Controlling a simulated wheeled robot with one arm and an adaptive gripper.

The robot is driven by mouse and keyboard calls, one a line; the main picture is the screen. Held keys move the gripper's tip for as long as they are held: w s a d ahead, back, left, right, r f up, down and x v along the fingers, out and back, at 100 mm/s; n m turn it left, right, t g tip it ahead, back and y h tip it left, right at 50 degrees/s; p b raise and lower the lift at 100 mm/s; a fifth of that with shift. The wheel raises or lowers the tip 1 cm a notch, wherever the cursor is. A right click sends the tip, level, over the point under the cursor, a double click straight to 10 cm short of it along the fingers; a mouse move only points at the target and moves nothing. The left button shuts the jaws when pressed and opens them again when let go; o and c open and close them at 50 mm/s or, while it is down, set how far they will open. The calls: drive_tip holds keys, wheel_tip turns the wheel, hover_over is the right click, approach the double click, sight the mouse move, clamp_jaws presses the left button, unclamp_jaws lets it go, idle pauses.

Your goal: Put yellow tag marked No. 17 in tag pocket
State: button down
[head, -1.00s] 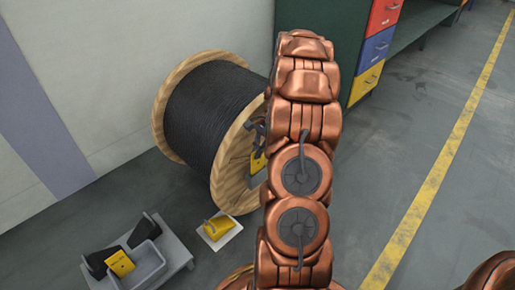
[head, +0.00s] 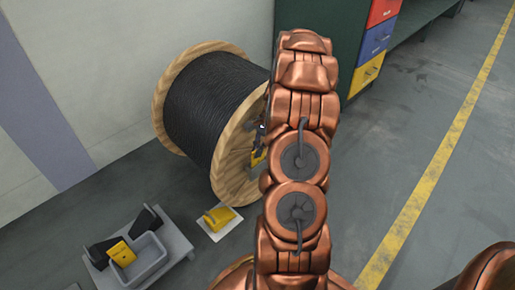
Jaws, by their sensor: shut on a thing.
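My gripper (head: 262,130) is at the right-hand flange of the cable reel, mostly hidden behind my copper arm. A yellow tag (head: 259,156) shows just below it, close to the wooden flange, and the gripper appears shut on it. The tag's number is too small to read, and whether it touches the flange cannot be told. I cannot make out the tag pocket; that part of the flange is behind my arm. Another yellow tag-like piece (head: 121,252) lies at a grey bin (head: 151,262) on the floor at lower left.
The wooden reel (head: 190,62) of black cable stands by the wall. A yellow wedge-like piece (head: 218,217) sits on a white sheet in front of it. A low grey platform (head: 176,240) carries the bin and black pieces. A green cabinet (head: 300,15) with coloured drawers stands behind.

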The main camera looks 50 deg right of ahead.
idle(0.3)
drive_tip(key=c, duration=1.2)
unclamp_jaws()
drive_tip(key=shift+c, duration=0.2)
drive_tip(key=v, duration=1.1)
drive_tip(key=shift+d+r, duration=0.15)
drive_tip(key=shift+r, duration=0.25)
